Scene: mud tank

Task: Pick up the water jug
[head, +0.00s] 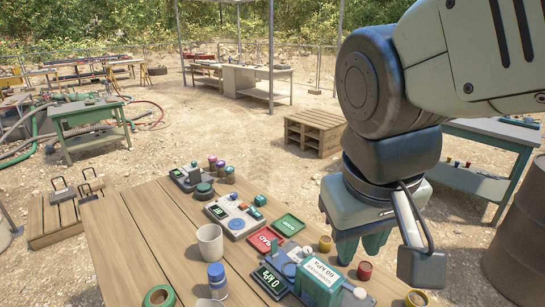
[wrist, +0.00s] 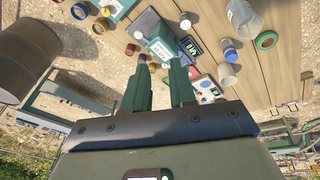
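A pale, cup-like vessel (head: 210,243) stands upright on the wooden table's left half; it also shows in the wrist view (wrist: 228,76). A second pale vessel (head: 210,303) is cut off at the head view's bottom edge and appears near the top of the wrist view (wrist: 242,15). I cannot tell which of them, if either, is the water jug. My gripper (head: 361,252) hangs above the table's right side, well apart from both vessels. In the wrist view its two dark green fingers (wrist: 160,67) are spread with nothing between them.
On the wooden table (head: 140,225) are a blue-capped bottle (head: 217,280), a green tape roll (head: 158,296), a green box (head: 320,282), red and green trays, instruments and small jars. A rusty barrel (head: 520,240) stands at the right. Some tabletop left of the vessels is clear.

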